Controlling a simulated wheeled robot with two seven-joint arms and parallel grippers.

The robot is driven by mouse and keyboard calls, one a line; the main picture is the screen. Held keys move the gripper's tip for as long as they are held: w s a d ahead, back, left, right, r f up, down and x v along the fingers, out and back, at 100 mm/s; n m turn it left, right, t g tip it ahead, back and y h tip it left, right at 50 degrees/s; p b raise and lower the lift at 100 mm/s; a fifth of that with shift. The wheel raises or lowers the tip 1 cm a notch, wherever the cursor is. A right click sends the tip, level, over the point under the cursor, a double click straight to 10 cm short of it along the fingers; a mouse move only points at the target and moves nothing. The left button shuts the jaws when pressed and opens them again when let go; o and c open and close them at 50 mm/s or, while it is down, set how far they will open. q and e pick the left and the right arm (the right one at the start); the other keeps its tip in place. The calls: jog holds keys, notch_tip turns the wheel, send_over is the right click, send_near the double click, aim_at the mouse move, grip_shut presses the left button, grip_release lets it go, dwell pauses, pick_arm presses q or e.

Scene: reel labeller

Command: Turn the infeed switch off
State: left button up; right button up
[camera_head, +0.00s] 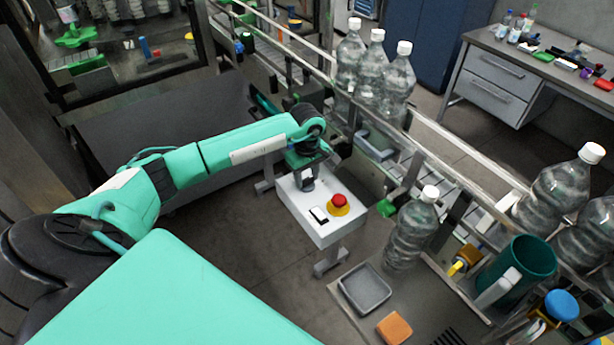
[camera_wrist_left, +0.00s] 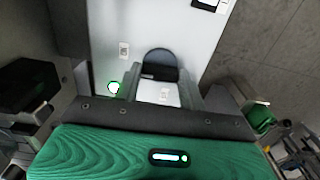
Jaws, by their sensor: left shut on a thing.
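A white control box (camera_head: 322,237) on a stand sits in the middle of the head view, with a red mushroom button (camera_head: 339,200) on a yellow base and a small black-and-white plate on top. My left gripper (camera_head: 306,183) points down at the box's far left part and hides what is under it there. In the left wrist view the gripper (camera_wrist_left: 161,92) is shut on the infeed switch (camera_wrist_left: 160,66), a dark rounded knob on the white panel. A green lamp (camera_wrist_left: 114,87) glows beside it. The switch's setting cannot be told. My right gripper is out of view.
A conveyor with rails (camera_head: 440,150) carries several clear bottles (camera_head: 371,70) behind the box. One bottle (camera_head: 412,232) stands at the near side, by a grey tray (camera_head: 364,289) and an orange block (camera_head: 394,328).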

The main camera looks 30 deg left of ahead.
pick_arm(q)
jog(key=shift+f+n+b, duration=0.2)
jog(key=shift+n+b, duration=0.3)
jog(key=shift+b, duration=0.15)
jog(key=n+b, duration=0.6)
jog(key=b, duration=0.1)
jog(key=shift+n+b, duration=0.3)
jog(key=shift+n, duration=0.1)
jog(key=n+b, duration=0.4)
jog(key=n, duration=0.1)
jog(key=n+b, duration=0.2)
jog(key=n, duration=0.2)
jog(key=shift+r+n, duration=0.15)
jog(key=shift+n, duration=0.45)
jog(key=o, duration=1)
jog(key=shift+r, duration=0.15)
